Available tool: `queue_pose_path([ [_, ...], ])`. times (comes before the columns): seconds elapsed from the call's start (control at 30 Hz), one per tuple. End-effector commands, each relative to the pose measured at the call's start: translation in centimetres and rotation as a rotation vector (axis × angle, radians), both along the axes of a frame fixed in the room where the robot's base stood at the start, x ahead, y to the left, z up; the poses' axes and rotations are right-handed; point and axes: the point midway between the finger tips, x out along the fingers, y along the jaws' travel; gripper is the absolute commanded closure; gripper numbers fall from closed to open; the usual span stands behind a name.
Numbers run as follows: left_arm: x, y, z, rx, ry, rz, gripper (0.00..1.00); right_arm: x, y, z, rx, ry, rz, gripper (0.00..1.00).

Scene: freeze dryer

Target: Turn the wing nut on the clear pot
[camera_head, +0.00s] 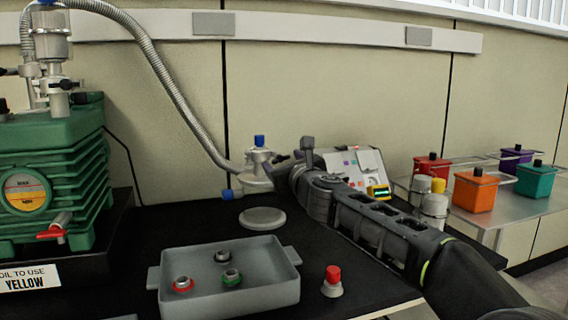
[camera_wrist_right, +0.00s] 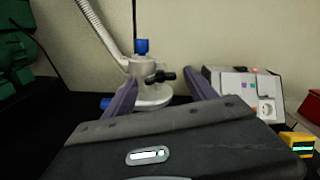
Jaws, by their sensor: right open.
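A pale pot-like fitting (camera_head: 258,165) with a blue cap stands on the black bench at the end of the ribbed hose. In the right wrist view the fitting (camera_wrist_right: 146,80) has a black winged knob (camera_wrist_right: 160,76) on its side. My right gripper (camera_head: 290,160) reaches in from the right beside it. Its purple-grey fingers (camera_wrist_right: 163,90) are open, one on each side of the knob in that view; no contact shows. A clear-walled pot (camera_head: 52,48) with a black knob (camera_head: 67,84) sits on the green pump at the left. My left gripper is not in view.
A control box (camera_head: 352,165) stands close behind my right arm. A grey tray (camera_head: 225,300) with several small fittings and a red-topped piece (camera_head: 332,282) lie in front. A round grey disc (camera_head: 262,218) lies near the fitting. Coloured pots stand on a side table (camera_head: 496,214).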

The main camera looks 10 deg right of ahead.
Motion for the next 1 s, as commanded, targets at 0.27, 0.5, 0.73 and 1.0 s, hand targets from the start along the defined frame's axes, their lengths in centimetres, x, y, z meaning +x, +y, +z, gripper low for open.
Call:
queue_pose_path([
  [0.27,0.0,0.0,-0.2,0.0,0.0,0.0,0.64,-0.4,-0.1,0.0,-0.001,-0.001,-0.001,0.35],
  [0.5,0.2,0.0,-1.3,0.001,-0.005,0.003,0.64,-3.4,-0.3,-0.1,-0.002,-0.003,-0.001,0.35],
  [0.73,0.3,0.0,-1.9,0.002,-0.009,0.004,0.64,-6.9,-0.5,0.0,-0.002,-0.001,-0.001,0.35],
  [1.0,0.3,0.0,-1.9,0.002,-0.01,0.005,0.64,-7.8,-0.5,0.0,0.0,0.0,0.0,0.35],
])
